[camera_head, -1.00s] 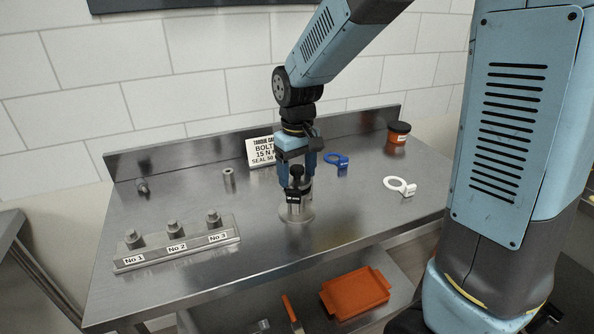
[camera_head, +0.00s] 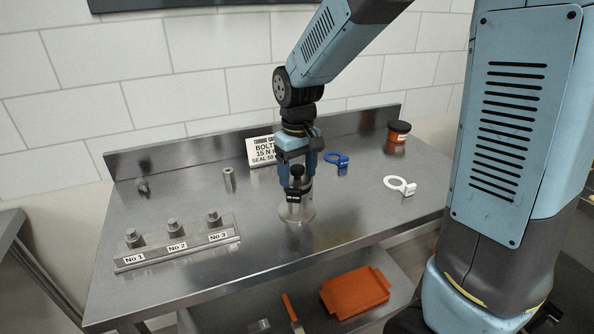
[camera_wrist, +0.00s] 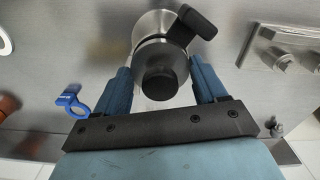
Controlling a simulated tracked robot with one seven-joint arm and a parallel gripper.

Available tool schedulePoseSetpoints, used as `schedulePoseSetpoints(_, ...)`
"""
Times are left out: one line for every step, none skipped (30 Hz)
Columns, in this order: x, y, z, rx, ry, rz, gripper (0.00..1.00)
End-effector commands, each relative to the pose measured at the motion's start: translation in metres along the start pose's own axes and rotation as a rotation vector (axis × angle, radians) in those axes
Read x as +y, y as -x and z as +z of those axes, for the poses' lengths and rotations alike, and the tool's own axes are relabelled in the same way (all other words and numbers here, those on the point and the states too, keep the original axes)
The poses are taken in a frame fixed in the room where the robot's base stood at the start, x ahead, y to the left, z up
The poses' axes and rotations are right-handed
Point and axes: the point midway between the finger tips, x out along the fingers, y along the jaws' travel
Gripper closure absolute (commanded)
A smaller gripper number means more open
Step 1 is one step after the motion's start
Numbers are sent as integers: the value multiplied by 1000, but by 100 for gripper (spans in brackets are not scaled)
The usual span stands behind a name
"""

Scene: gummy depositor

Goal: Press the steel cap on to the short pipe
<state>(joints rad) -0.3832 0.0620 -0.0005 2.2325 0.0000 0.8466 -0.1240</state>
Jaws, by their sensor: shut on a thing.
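My gripper (camera_head: 296,185) is shut on the steel cap (camera_wrist: 147,50), which has a round black knob (camera_wrist: 160,80) on top and a black side tab. The two blue fingers stand on either side of it in the wrist view. In the head view the black knob (camera_head: 296,171) shows between the fingers, with the dark labelled tab (camera_head: 293,196) below. Directly beneath is a pale upright steel cylinder, apparently the short pipe (camera_head: 298,215), on the bench. The cap hides its upper end, so I cannot tell how fully they are joined.
On the steel bench (camera_head: 345,215), a block (camera_head: 175,252) labelled No 1 to No 3 bears three steel pieces. A small steel tube (camera_head: 228,179), sign (camera_head: 260,152), blue ring tag (camera_head: 336,159), white ring tag (camera_head: 400,186) and orange jar (camera_head: 398,134) stand clear of my gripper.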

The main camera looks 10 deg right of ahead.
Motion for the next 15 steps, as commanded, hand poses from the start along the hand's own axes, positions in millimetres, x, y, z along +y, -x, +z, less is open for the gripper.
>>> schedulePoseSetpoints(0, -1, 0, 0, 0, 0, 84)
schedulePoseSetpoints(0, -2, 0, 0, 0, 0, 84)
schedulePoseSetpoints(0, -3, 0, -1, 0, 0, 84)
schedulePoseSetpoints(0, -4, 0, -1, 0, 0, 84)
schedulePoseSetpoints(0, -5, 0, -1, -1, 0, 84)
schedulePoseSetpoints(0, -5, 0, 0, 0, 0, 84)
schedulePoseSetpoints(0, -5, 0, 0, 0, 0, 84)
schedulePoseSetpoints(0, -5, 0, 0, 0, 0, 84)
schedulePoseSetpoints(0, -5, 0, 0, 0, 0, 84)
schedulePoseSetpoints(0, -5, 0, 0, 0, 0, 84)
schedulePoseSetpoints(0, -5, 0, 0, 0, 0, 84)
schedulePoseSetpoints(0, -5, 0, 0, 0, 0, 84)
schedulePoseSetpoints(0, -5, 0, 0, 0, 0, 28)
schedulePoseSetpoints(0, -5, 0, 0, 0, 0, 25)
schedulePoseSetpoints(0, -5, 0, 0, 0, 0, 21)
